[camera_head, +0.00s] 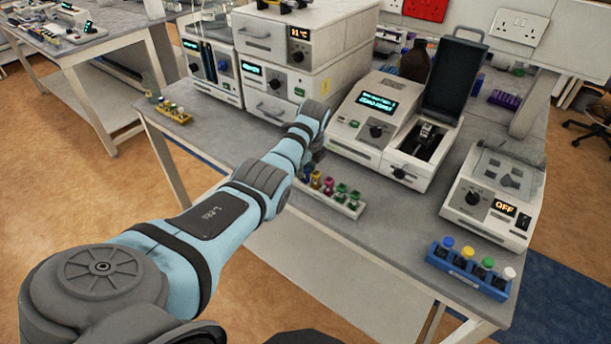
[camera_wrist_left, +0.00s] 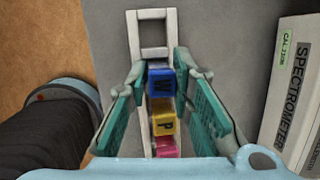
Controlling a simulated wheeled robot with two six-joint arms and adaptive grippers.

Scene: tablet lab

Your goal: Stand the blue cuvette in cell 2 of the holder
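The blue cuvette (camera_wrist_left: 161,82), its cap lettered, stands in a white rack (camera_wrist_left: 171,42) in the left wrist view. A yellow cuvette (camera_wrist_left: 163,123) and a pink one (camera_wrist_left: 166,148) stand beside it in the same row. My left gripper (camera_wrist_left: 160,70) is open, with one finger on each side of the blue cuvette and gaps visible. In the head view my left wrist largely hides the fingers and blue cuvette above the rack (camera_head: 350,210). The holder (camera_head: 425,138) is the dark block in the open spectrometer bay; its cells are too small to tell apart. My right gripper is out of view.
The spectrometer (camera_head: 365,128) has its lid (camera_head: 455,75) raised. A blue rack (camera_head: 466,273) of capped vials stands at the bench's front right, before a device reading OFF (camera_head: 495,195). Stacked instruments (camera_head: 300,50) stand behind my left wrist. Bare bench lies right of the white rack.

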